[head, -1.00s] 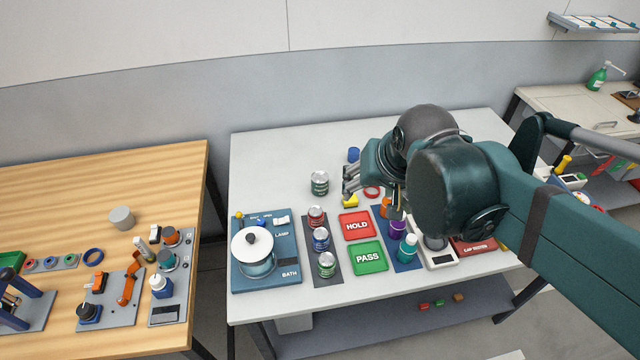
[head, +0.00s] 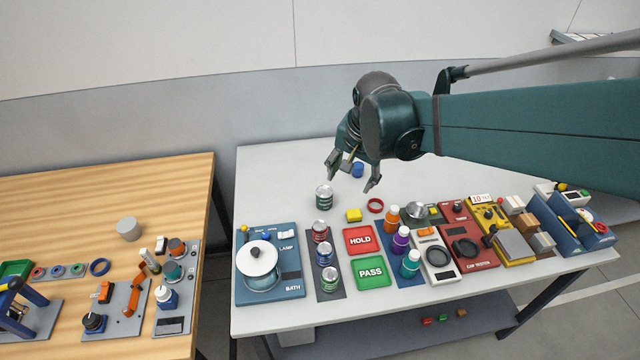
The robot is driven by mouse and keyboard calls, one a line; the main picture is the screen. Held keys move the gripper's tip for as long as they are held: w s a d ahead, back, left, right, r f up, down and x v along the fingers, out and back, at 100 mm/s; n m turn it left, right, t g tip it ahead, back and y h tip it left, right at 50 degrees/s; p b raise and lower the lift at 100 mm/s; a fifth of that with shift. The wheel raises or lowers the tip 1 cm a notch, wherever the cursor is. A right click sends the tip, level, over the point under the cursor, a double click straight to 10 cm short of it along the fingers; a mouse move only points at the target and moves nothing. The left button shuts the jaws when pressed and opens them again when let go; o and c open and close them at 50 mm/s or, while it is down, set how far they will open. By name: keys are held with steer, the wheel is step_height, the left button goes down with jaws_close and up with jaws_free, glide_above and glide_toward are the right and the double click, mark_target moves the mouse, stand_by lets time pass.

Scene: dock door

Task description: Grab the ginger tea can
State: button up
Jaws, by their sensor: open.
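A dark green can with a silver lid (head: 324,197) stands upright by itself on the white table, behind a dark strip. On that strip stand a red can (head: 319,231), a blue can (head: 325,253) and a green can (head: 329,279). The labels are too small to read, so I cannot tell which can is ginger tea. My gripper (head: 353,176) is open and empty, fingers pointing down, above the back of the table. In the picture it is just above and right of the lone can, apart from it.
A blue cylinder (head: 358,170) shows between my fingers. A yellow block (head: 353,215) and a red ring (head: 375,205) lie right of the lone can. HOLD (head: 360,240) and PASS (head: 371,272) pads, bottles and devices fill the front. The table's back left is clear.

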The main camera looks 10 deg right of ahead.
steer(key=w+a+f+m+g+p, duration=0.15)
steer(key=w+f+m, duration=0.25)
steer(key=w+f, duration=0.4)
steer(key=m+g+p, duration=0.1)
steer(key=m+g, duration=0.1)
steer(key=m, duration=0.2)
glide_above(325, 191)
step_height(325, 191, down, 8)
steer(key=shift+s+r, duration=0.1)
steer(key=shift+r, duration=0.15)
steer(key=shift+f, duration=0.4)
steer(key=shift+f, duration=1.3)
steer(key=shift+f, duration=0.1)
steer(key=shift+f, duration=2.5)
